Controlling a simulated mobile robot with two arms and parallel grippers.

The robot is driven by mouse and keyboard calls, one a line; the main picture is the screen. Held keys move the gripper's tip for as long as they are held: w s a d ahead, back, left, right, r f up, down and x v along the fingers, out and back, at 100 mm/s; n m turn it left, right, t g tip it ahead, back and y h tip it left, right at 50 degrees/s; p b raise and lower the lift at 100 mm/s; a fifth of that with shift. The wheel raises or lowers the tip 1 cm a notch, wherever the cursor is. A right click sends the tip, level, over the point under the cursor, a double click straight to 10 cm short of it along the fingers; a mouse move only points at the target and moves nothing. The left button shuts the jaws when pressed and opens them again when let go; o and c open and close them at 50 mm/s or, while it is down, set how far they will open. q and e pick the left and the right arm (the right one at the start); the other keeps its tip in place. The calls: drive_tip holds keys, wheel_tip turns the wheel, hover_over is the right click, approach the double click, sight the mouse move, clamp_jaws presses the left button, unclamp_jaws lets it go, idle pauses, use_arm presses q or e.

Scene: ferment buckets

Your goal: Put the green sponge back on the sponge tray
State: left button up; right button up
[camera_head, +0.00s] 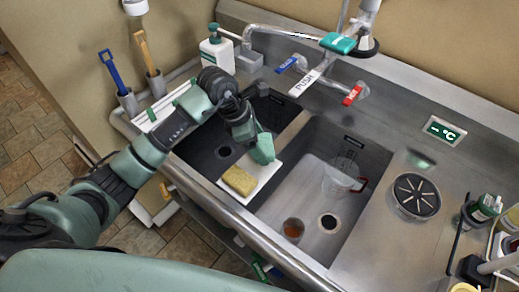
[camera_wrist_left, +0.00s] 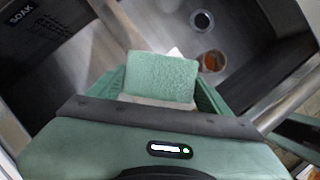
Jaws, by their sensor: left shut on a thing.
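The green sponge (camera_wrist_left: 162,76) is between the fingers of my left gripper (camera_wrist_left: 160,100) in the left wrist view. In the head view my left gripper (camera_head: 259,146) points down over the white sponge tray (camera_head: 264,172), near its upper right part. The gripper is shut on the sponge; from the head view I cannot clearly tell sponge from green finger, nor whether the sponge touches the tray. A yellow sponge (camera_head: 239,181) lies on the tray's left part. My right gripper is not in view.
The tray lies across the divider between two steel sink basins. The right basin holds a clear jug (camera_head: 341,180) with a red handle and an amber cup (camera_head: 293,229). A soap bottle (camera_head: 217,52), a tap and a spray arm stand behind. Brushes (camera_head: 147,55) stand at the left.

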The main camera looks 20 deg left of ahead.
use_arm(q)
wheel_tip(320, 180, down, 4)
drive_tip(key=shift+r+p, duration=0.2)
drive_tip(key=shift+p, duration=0.25)
drive_tip(key=shift+f, duration=0.1)
drive_tip(key=shift+f, duration=0.15)
drive_tip(key=o, duration=1.3)
